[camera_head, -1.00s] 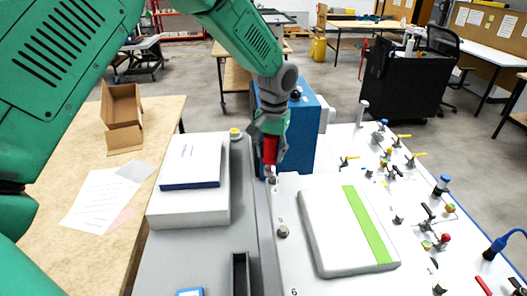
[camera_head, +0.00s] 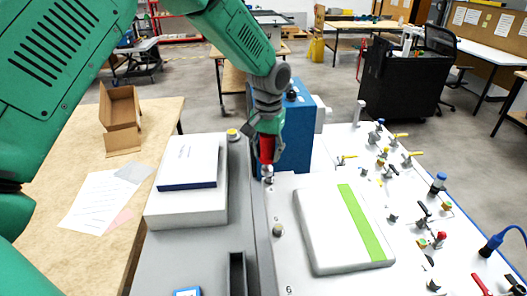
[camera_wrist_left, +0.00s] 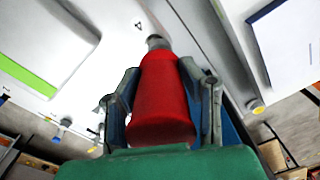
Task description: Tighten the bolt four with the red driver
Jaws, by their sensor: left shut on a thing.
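The red driver (camera_head: 267,149) is upright below my left gripper (camera_head: 268,140), in front of the blue box. My left gripper is shut on it. In the left wrist view the red driver (camera_wrist_left: 161,100) fills the space between both fingers of my left gripper (camera_wrist_left: 163,98), and its grey tip (camera_wrist_left: 156,42) points at the white panel close to a printed "4". The tip is over a small metal bolt (camera_head: 268,176) at the panel's far left edge. I cannot tell whether tip and bolt touch. My right gripper is not in view.
A blue box (camera_head: 298,135) stands just behind the gripper. A white case with a green stripe (camera_head: 318,236) lies on the panel, with another bolt (camera_head: 278,230) beside it. Several valves (camera_head: 397,160) stand at the right. A white box with a book (camera_head: 187,207) is at the left.

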